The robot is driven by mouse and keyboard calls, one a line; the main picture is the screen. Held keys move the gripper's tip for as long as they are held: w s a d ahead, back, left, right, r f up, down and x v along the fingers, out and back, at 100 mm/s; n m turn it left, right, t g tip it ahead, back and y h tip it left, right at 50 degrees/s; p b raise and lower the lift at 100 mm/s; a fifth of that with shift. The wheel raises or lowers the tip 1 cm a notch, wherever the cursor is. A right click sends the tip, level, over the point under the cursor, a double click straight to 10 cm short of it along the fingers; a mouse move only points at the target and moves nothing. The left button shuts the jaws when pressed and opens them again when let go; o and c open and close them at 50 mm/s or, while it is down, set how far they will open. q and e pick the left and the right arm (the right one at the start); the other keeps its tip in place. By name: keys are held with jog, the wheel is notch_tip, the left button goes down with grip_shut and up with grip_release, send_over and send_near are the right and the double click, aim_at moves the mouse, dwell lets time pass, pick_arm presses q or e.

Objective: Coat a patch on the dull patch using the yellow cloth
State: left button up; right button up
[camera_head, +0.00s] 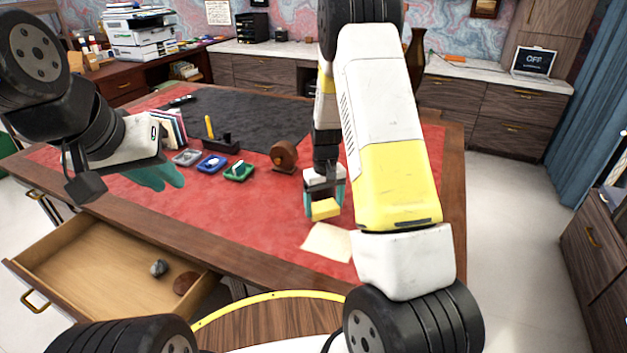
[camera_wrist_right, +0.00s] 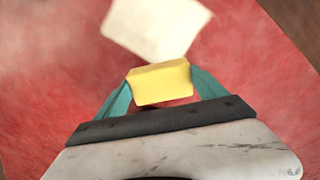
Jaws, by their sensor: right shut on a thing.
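The yellow cloth (camera_head: 325,209), a small folded block, is held between the teal fingers of my right gripper (camera_head: 324,200). In the right wrist view the cloth (camera_wrist_right: 160,82) sits between both fingertips of the gripper (camera_wrist_right: 163,92). A pale cream, roughly square patch (camera_head: 328,242) lies on the red leather desk top, closer to the front edge than the cloth; I take it as the dull patch. It also shows beyond the cloth in the right wrist view (camera_wrist_right: 157,27). Whether the cloth touches the leather is unclear.
Small coloured trays (camera_head: 212,163), a brown round wooden object (camera_head: 284,157) and a black pen holder (camera_head: 222,143) stand left of my right gripper. A dark mat (camera_head: 250,120) covers the back. An open drawer (camera_head: 110,260) juts out at the front left.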

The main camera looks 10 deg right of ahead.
jog(key=shift+r, duration=2.2)
